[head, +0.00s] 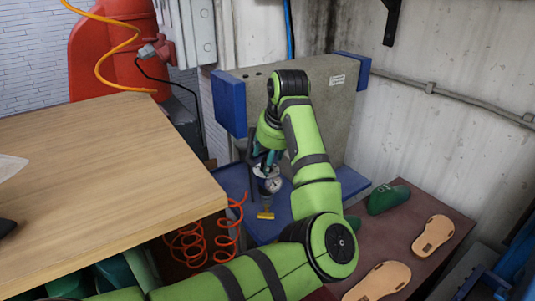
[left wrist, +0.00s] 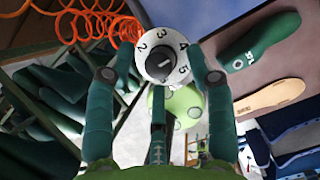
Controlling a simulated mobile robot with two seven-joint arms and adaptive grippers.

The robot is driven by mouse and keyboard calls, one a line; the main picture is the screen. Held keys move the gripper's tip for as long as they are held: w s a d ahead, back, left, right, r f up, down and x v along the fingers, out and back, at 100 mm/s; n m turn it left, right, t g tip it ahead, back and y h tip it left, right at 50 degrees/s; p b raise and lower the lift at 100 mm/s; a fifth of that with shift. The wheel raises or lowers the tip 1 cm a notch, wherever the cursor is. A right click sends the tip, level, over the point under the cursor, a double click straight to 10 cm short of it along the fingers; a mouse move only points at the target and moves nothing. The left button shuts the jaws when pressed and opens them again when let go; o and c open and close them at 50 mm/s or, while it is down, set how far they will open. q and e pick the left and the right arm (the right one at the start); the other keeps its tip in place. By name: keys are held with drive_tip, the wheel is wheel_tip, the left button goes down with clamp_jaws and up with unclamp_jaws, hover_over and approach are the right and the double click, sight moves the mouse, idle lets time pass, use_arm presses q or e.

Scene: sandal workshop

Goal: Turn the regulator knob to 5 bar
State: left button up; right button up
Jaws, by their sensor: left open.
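The regulator (head: 268,181) is below my left gripper (head: 265,160), in front of the grey machine with blue ends. In the left wrist view the regulator's white dial (left wrist: 181,46) shows the numbers 2, 3, 4 and 5 around a black knob (left wrist: 160,66). A pale mark shows on the knob, but I cannot tell for certain which number it points to. The fingers of my left gripper (left wrist: 159,82) are open and spread around the dial. I cannot tell whether they touch the knob. My right gripper is not in view.
A wooden table (head: 90,170) fills the left side. Orange coiled hose (head: 195,245) hangs beside the regulator. A brown table (head: 400,236) at the right carries green lasts (head: 388,199) and tan soles (head: 433,235). The grey machine (head: 335,100) stands behind my arm.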

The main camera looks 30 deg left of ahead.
use_arm(q)
drive_tip(key=shift+w+a+f, duration=0.1)
drive_tip(key=shift+a+f, duration=0.1)
drive_tip(key=shift+f, duration=0.35)
drive_tip(key=shift+c, duration=0.4)
drive_tip(key=c, duration=0.7)
drive_tip(key=shift+r, duration=0.15)
drive_tip(key=c, duration=0.3)
drive_tip(key=shift+r, duration=0.2)
